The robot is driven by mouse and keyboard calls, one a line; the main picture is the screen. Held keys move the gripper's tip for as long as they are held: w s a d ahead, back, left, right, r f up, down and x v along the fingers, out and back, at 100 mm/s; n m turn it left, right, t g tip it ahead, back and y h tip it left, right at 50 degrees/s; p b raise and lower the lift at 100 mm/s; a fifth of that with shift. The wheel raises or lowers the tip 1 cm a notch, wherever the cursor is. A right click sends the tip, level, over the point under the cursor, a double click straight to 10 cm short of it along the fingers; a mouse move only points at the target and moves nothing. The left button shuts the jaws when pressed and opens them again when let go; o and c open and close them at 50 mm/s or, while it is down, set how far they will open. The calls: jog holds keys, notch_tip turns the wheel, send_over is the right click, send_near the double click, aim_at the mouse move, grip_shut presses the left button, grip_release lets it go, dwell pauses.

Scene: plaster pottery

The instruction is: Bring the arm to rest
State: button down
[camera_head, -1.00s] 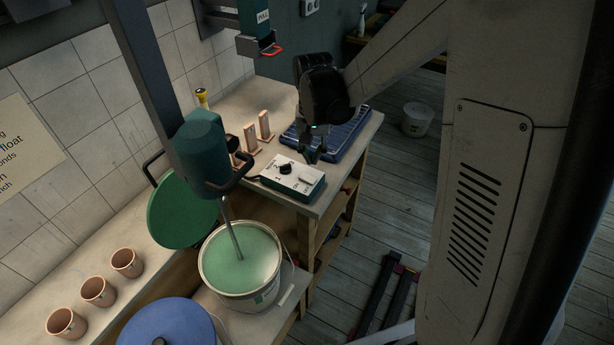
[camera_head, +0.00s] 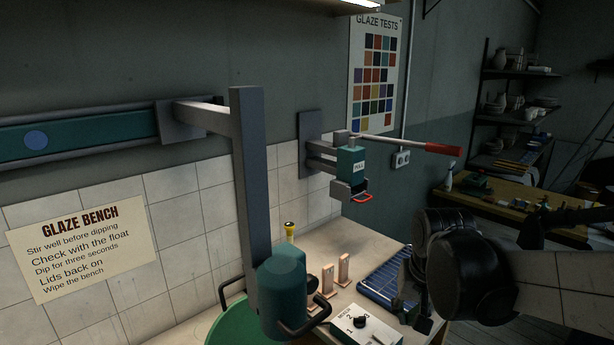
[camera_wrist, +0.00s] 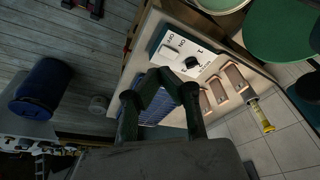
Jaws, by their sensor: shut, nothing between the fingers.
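My gripper (camera_head: 402,300) is at the right end of the bench, above the blue rack (camera_head: 382,286), at the right of the head view. In the wrist view its two dark fingers (camera_wrist: 160,84) come together at the tips, with nothing between them. The fingers cover part of the blue rack (camera_wrist: 160,112) there. The white control box (camera_head: 362,332) with a black knob stands close by on the bench. The wrist view also shows the control box (camera_wrist: 187,50) just beyond the fingertips.
A green mixer (camera_head: 282,290) hangs on a grey post left of my gripper. Upright tan tiles (camera_head: 343,268) and a yellow-topped tool (camera_head: 290,231) stand behind the box. A wall-mounted press (camera_head: 351,165) has a red-handled lever. A blue drum (camera_wrist: 44,88) stands on the floor.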

jog(key=s+n+t+b, duration=0.2)
jog(key=s+t+b, duration=0.1)
jog(key=s, duration=0.9)
jog(key=shift+s+r+t, duration=0.3)
jog(key=shift+s+t, duration=0.05)
jog(key=shift+t, duration=0.25)
